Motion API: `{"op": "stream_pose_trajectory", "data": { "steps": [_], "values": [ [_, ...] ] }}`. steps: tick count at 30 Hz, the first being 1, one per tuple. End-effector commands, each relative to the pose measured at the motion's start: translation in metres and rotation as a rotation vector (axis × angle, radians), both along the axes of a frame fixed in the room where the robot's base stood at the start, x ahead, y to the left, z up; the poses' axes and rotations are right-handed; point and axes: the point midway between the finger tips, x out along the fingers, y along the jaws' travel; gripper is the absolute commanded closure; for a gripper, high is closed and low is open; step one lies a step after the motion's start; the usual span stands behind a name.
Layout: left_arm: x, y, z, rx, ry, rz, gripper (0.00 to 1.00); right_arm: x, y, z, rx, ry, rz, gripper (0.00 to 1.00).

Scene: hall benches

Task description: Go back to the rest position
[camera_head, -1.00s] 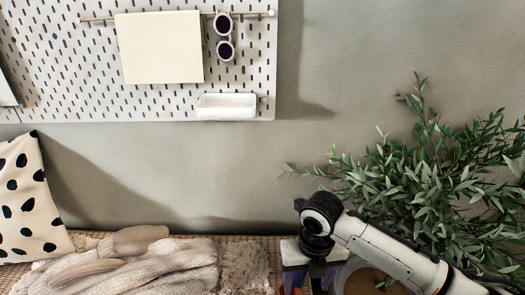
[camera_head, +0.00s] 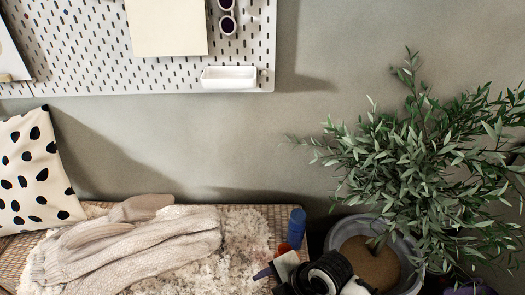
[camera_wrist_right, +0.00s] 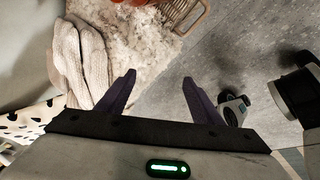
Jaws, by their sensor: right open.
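My right arm (camera_head: 330,272) shows at the bottom of the head view, beside the bench's right end. A purple finger of its gripper shows in the head view, pointing left over the rug edge. In the right wrist view my right gripper (camera_wrist_right: 158,90) has its two purple fingers wide apart with nothing between them. The fingers point toward the bench and the floor.
A woven bench (camera_head: 262,212) holds a fluffy rug (camera_head: 245,245), a knitted cream blanket (camera_head: 150,240), a spotted cushion (camera_head: 32,170) and a blue cylinder (camera_head: 297,228). A potted plant (camera_head: 430,150) stands to the right. A pegboard (camera_head: 170,72) hangs above.

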Motion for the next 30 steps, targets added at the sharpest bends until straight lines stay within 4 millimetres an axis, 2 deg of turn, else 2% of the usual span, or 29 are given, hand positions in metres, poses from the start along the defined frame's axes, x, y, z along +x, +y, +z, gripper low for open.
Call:
{"op": "stream_pose_trajectory", "data": {
  "steps": [1, 5, 9, 12, 15, 18, 21, 30],
  "values": [
    [-0.001, 0.000, 0.001, 0.000, 0.003, 0.000, 0.38, -0.013, 0.002, -0.007, 0.074, 0.041, -0.153, 0.40],
    [-0.004, 0.001, 0.000, 0.001, 0.009, 0.002, 0.38, -0.028, -0.012, -0.019, 0.266, 0.127, -0.594, 0.40],
    [-0.006, 0.002, 0.000, 0.001, 0.013, 0.002, 0.38, -0.051, -0.050, -0.030, 0.455, 0.205, -1.042, 0.40],
    [-0.007, 0.003, 0.001, 0.003, 0.015, 0.002, 0.38, -0.070, -0.083, -0.034, 0.571, 0.237, -1.306, 0.40],
    [-0.007, 0.003, 0.001, 0.004, 0.016, 0.003, 0.38, -0.088, -0.111, -0.035, 0.662, 0.251, -1.494, 0.40],
    [-0.008, 0.004, 0.001, 0.004, 0.017, 0.003, 0.38, -0.101, -0.131, -0.034, 0.721, 0.254, -1.607, 0.40],
    [-0.008, 0.004, 0.000, 0.005, 0.019, 0.004, 0.38, -0.107, -0.140, -0.033, 0.752, 0.255, -1.658, 0.40],
    [-0.008, 0.004, -0.001, 0.005, 0.020, 0.003, 0.38, -0.107, -0.141, -0.033, 0.759, 0.257, -1.669, 0.40]
  ]
}}
